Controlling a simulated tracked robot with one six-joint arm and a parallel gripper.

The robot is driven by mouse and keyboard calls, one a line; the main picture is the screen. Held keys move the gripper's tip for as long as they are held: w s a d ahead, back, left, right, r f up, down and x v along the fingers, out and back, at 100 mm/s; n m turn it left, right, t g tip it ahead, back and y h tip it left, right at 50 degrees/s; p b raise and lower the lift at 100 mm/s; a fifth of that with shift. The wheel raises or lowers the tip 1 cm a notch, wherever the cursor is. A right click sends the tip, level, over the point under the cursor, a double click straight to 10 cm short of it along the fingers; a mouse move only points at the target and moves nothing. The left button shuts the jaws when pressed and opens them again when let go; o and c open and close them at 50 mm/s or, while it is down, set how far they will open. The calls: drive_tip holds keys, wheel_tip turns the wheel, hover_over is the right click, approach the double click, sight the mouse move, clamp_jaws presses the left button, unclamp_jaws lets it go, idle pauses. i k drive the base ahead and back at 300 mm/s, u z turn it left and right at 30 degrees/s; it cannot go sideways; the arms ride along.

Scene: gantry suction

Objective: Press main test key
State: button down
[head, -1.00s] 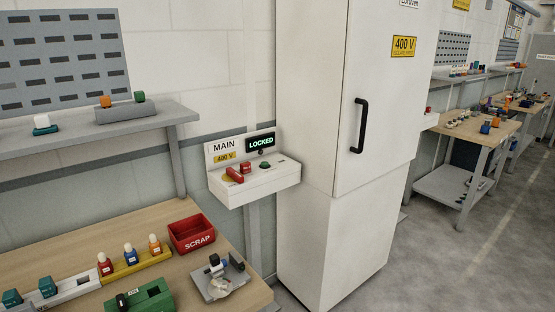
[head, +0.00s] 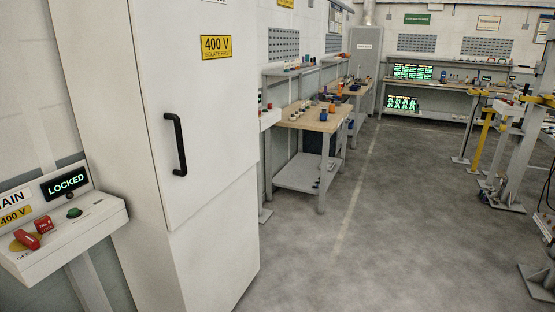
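The main switch box (head: 100,222) is at the left edge of the head view, on a grey post. Its sign reads MAIN and 400 V, partly cut off by the picture edge. A round green key (head: 74,212) sits on the top right of the box. Left of it are a red block (head: 44,224) and a red handle (head: 27,239) on a yellow disc. Which of these is the test key is not labelled legibly. My gripper is not in view.
A tall white cabinet (head: 225,110) with a black handle (head: 176,145) stands just right of the box. Wooden workbenches (head: 312,118) line the wall beyond. Open grey floor (head: 400,220) lies in the middle. Grey and yellow stands (head: 505,150) are at right.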

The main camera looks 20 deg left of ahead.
sight(75, 210)
drive_tip(key=i, duration=0.9)
drive_tip(key=u, duration=3.95)
